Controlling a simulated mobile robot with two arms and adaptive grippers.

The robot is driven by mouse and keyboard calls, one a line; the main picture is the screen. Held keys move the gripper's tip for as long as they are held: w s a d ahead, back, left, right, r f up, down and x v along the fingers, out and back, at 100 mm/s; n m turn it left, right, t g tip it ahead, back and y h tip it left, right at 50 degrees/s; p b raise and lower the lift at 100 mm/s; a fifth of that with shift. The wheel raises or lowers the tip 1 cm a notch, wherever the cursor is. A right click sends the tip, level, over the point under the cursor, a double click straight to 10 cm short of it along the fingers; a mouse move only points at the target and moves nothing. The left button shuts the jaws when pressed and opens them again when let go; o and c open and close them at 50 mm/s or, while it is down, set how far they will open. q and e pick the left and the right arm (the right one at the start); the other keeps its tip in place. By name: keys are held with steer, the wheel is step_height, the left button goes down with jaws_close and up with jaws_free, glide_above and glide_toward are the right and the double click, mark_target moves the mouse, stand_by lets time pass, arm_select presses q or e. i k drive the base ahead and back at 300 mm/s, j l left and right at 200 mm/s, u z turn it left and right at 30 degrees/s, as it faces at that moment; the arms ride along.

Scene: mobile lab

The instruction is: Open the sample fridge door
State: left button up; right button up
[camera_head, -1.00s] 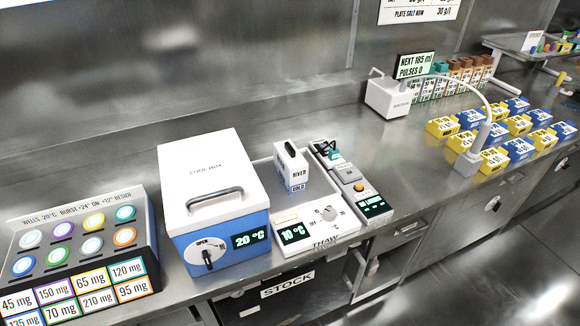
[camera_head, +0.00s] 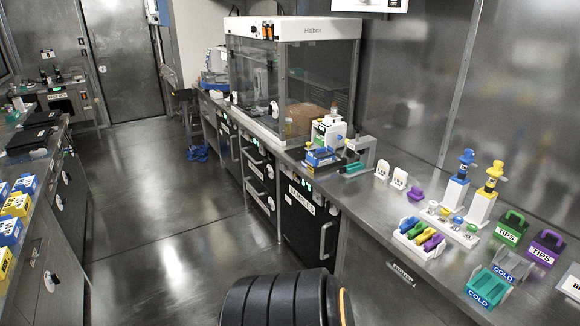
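The sample fridge (camera_head: 305,232) is a black-fronted unit under the right-hand counter, with a white label reading SAMPLES near its top. Its door looks shut. A pale vertical handle (camera_head: 325,240) stands on the right side of the door. A small lit green display (camera_head: 288,199) shows above the label. A dark ribbed part, probably of my own arm, rises at the bottom centre below the fridge. Neither of my grippers is in view.
Other black-fronted units (camera_head: 257,180) with handles stand left of the fridge. A glass hood (camera_head: 290,75) stands above. The right counter (camera_head: 385,215) holds pipettes, tip boxes and coloured racks. The open floor (camera_head: 170,250) lies left of the fridge; another counter is at far left.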

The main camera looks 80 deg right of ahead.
mark_target(313, 233)
steer(key=z, duration=2.9)
steer(key=i+j+z, duration=0.15)
steer(key=i+z, duration=0.15)
steer(key=i, duration=0.2)
steer(key=i+j+z, duration=0.35)
steer(key=i, duration=0.2)
